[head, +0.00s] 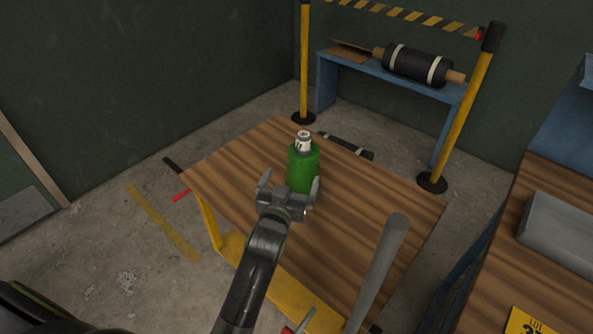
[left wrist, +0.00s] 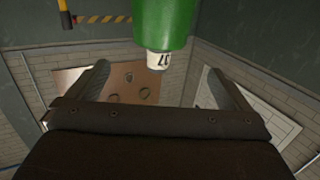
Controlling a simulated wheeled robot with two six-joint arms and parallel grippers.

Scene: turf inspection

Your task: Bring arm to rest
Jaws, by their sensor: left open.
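A green bottle (head: 303,168) with a white, marked neck stands upright on the wooden top of a cart (head: 340,235). My left gripper (head: 290,187) is open at the near side of the bottle, its fingers spread. In the left wrist view the bottle (left wrist: 162,22) hangs in from the top edge, neck downward in the picture, above the space between the two open fingers (left wrist: 157,80). Nothing is seen held in them. I cannot tell whether a finger touches the bottle. My right gripper is not in view.
A grey bar (head: 380,265) rises at the cart's near right. A wooden bench with a grey box (head: 560,230) stands at the right. Yellow posts (head: 459,110) with a striped barrier and a blue bench (head: 385,72) bearing a dark roller (head: 415,64) are behind. Floor at left is mostly clear.

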